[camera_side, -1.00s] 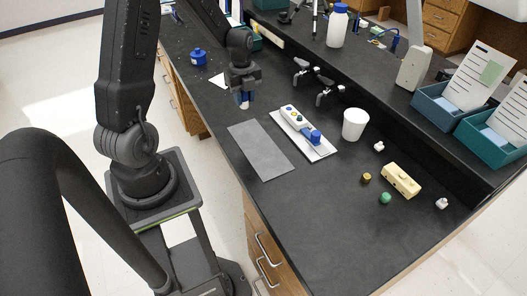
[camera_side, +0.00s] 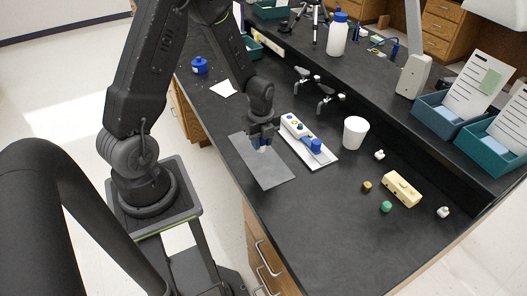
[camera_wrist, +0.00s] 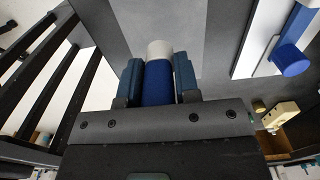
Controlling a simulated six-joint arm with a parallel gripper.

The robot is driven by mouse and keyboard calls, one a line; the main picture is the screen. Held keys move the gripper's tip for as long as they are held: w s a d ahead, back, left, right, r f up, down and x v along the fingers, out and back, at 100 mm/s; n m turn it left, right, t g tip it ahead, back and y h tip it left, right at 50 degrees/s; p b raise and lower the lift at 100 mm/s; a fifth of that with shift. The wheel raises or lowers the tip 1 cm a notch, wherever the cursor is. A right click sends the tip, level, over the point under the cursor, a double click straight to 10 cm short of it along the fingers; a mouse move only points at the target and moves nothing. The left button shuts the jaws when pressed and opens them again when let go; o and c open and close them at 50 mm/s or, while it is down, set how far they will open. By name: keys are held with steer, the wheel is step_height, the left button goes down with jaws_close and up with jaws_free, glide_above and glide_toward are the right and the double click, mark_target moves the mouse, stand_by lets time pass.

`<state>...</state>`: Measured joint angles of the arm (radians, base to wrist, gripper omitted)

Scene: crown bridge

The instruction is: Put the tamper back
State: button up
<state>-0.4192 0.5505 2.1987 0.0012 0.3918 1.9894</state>
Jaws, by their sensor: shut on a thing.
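My gripper (camera_side: 263,141) is over the far half of a grey mat (camera_side: 268,173). It is shut on the tamper (camera_side: 265,149), which shows small and partly hidden in the side view. In the wrist view the tamper has a blue handle (camera_wrist: 158,82) between the two jaws (camera_wrist: 159,83) and a white rounded end (camera_wrist: 160,48) beyond them. I cannot tell how far its tip is above the mat.
Right of the mat is a white tray (camera_side: 321,162) with a white holder and a blue-capped piece (camera_side: 315,146). A white cup (camera_side: 355,132), a cream block (camera_side: 402,188) and small caps lie further right. Taps (camera_side: 328,98) stand behind. The bench front is clear.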

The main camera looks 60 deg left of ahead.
mark_target(264, 151)
steer(key=shift+w+d+f, duration=0.2)
steer(key=shift+w+d, duration=0.05)
steer(key=shift+f, duration=2)
steer(key=shift+f, duration=0.15)
steer(key=o, duration=0.9)
